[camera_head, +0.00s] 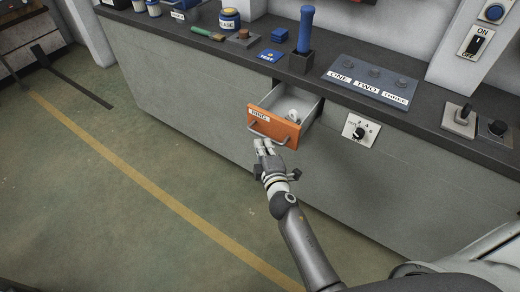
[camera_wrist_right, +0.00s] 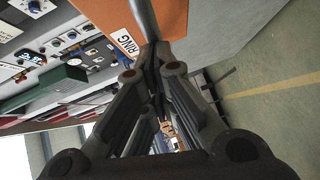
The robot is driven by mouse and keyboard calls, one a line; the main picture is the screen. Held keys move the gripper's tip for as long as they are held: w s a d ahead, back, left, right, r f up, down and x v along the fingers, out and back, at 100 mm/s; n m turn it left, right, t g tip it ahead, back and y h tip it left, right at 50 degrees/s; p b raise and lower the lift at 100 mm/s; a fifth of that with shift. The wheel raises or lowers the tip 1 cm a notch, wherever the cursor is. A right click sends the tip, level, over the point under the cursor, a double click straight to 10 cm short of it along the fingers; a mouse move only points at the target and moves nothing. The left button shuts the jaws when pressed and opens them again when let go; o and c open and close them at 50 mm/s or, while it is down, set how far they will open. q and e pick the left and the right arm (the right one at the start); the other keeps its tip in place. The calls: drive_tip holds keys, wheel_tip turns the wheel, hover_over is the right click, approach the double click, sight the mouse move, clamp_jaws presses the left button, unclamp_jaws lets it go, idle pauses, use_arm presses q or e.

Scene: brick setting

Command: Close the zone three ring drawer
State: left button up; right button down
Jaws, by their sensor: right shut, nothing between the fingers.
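The ring drawer (camera_head: 273,125) has an orange front with a "RING" label and a metal bar handle. It stands pulled out from the grey counter, and pale items lie inside it. My right gripper (camera_head: 264,146) is shut and empty, with its fingertips at the drawer front just below the handle. In the right wrist view the shut fingers (camera_wrist_right: 152,55) are close to the metal handle (camera_wrist_right: 146,20) and the orange front (camera_wrist_right: 168,18). I cannot tell whether they touch it. My left gripper is not in view.
The dark countertop (camera_head: 255,52) holds a blue upright handle (camera_head: 305,30), a panel labelled ONE, TWO, THREE (camera_head: 368,82), a green-handled brush (camera_head: 207,34) and a jar (camera_head: 229,19). A dial plate (camera_head: 360,131) is on the counter front right of the drawer.

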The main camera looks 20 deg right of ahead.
sight(290, 115)
drive_tip(key=w+d, duration=0.3)
drive_tip(key=d, duration=0.1)
drive_tip(key=w+d, duration=0.3)
drive_tip(key=d, duration=0.1)
drive_tip(key=w+d, duration=0.3)
drive_tip(key=d, duration=0.1)
drive_tip(key=shift+w, duration=0.1)
drive_tip(key=shift+w+d, duration=0.25)
drive_tip(key=shift+d, duration=0.1)
drive_tip(key=shift+r, duration=0.1)
drive_tip(key=shift+d+r, duration=0.1)
